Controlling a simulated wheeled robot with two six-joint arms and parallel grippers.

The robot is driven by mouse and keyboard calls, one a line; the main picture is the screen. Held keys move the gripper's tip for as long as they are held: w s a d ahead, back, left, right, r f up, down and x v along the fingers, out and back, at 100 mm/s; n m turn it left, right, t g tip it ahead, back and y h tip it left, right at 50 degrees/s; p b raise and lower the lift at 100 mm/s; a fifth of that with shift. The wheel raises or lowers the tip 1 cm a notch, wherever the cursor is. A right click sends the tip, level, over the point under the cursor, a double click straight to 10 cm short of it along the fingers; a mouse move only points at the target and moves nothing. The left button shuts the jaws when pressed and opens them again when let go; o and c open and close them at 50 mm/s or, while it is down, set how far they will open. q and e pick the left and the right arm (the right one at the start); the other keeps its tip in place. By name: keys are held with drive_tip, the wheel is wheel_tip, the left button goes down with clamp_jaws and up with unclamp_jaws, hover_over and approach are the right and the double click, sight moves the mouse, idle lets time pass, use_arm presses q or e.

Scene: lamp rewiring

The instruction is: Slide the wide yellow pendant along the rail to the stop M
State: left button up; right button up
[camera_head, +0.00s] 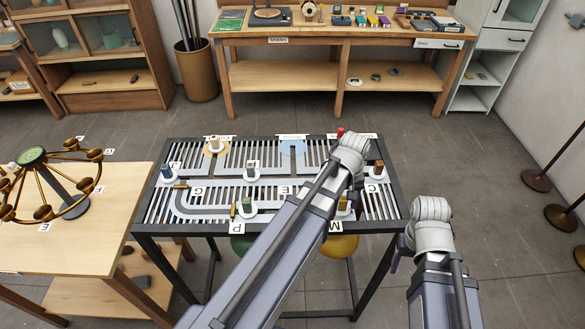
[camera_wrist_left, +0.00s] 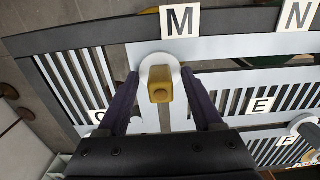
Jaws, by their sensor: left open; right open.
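The wide yellow pendant's shade (camera_head: 340,247) hangs under the near edge of the slotted rail table, close to the M label (camera_head: 334,227). A yellow block on a white disc (camera_wrist_left: 160,84) sits in a slot just below the M label (camera_wrist_left: 180,20) in the left wrist view. It also shows beside my arm in the head view (camera_head: 343,204). My left gripper (camera_wrist_left: 163,100) is open, one finger on either side of the block, with no clear contact. In the head view my left arm hides its fingers. My right gripper (camera_head: 396,260) is open, mostly hidden, right of the table.
A green shade (camera_head: 242,244) hangs beneath. A wooden table with a brass lamp (camera_head: 50,180) stands left.

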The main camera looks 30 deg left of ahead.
use_arm(q)
drive_tip(key=shift+r+p, duration=3.8)
drive_tip(key=shift+r, duration=0.05)
